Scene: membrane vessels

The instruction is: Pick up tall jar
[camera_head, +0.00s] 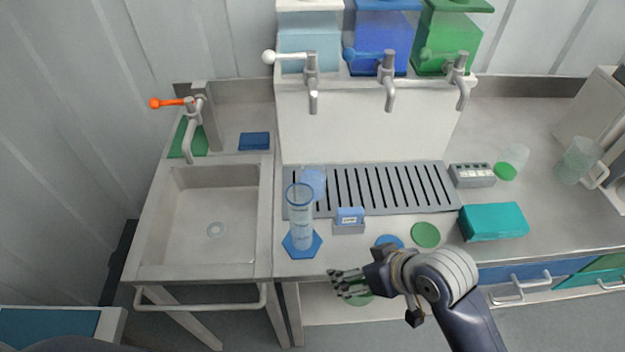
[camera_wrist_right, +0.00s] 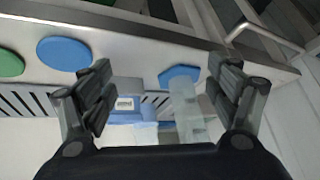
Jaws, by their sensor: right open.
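The tall jar (camera_head: 299,213) is a clear bluish cylinder standing upright on a blue hexagonal foot, near the counter's front edge beside the sink. In the right wrist view the clear jar (camera_wrist_right: 187,112) and its blue foot show between my fingers in the picture, nearer the finger on the right. My right gripper (camera_head: 345,283) is open and empty, in front of the counter edge and to the right of the jar, apart from it. In the right wrist view its two fingers (camera_wrist_right: 160,65) are spread wide. My left gripper is not in view.
A light blue vessel (camera_head: 315,178) stands close behind the jar. A small blue-topped block (camera_head: 349,219) is just right of it. Flat blue (camera_head: 388,241) and green (camera_head: 425,235) discs and a teal box (camera_head: 495,222) lie farther right. The sink (camera_head: 210,225) is left.

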